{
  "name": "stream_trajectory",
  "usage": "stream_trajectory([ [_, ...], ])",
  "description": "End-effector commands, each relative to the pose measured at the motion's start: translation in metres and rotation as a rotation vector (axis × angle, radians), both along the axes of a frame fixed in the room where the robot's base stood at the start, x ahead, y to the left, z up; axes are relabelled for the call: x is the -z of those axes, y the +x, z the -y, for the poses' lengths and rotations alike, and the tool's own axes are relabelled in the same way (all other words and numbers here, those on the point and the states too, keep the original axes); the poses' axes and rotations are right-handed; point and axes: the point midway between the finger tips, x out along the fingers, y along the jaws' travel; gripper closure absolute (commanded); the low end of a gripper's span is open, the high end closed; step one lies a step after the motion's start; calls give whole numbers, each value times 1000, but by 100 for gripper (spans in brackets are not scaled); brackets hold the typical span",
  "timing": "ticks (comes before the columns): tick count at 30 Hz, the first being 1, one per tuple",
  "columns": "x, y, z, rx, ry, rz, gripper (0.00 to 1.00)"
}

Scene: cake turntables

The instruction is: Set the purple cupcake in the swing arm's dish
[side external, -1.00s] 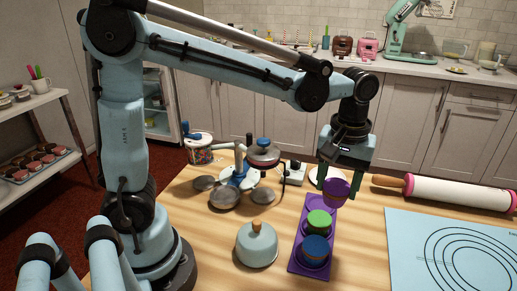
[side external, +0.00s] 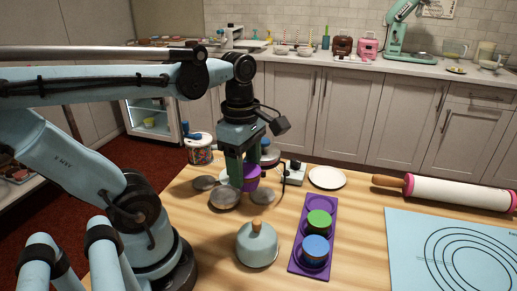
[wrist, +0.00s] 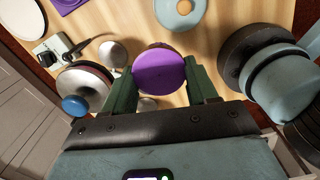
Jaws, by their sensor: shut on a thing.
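My gripper (side external: 245,172) is shut on the purple cupcake (side external: 251,178) and holds it above the turntable stand with its swing arms. In the wrist view the cupcake's round purple top (wrist: 159,72) sits between the two green fingers. Several grey metal dishes spread around the stand: one at the left (side external: 204,183), one in front (side external: 224,198) and one at the right (side external: 262,196). The cupcake looks close over the dishes, but I cannot tell its exact height. My gripper hides the stand's centre and part of a dark round platform with a blue knob behind.
The purple tray (side external: 322,203) holds a green cupcake (side external: 319,221) and a blue one (side external: 315,248). A grey dome with a wooden knob (side external: 257,247) stands in front. A white plate (side external: 327,178), rolling pin (side external: 455,193) and blue mat (side external: 450,250) lie to the right.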

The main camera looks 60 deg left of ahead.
Motion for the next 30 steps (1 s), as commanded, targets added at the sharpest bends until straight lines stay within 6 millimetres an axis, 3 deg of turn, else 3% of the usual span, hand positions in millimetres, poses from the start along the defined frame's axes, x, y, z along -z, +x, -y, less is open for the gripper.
stream_trajectory([
  [5,10,-3,-18,-31,-1,0,73],
  [19,59,-12,-98,-26,-1,0,73],
  [24,68,-14,-113,-21,-1,0,73],
  [30,75,-14,-116,-18,-1,0,73],
])
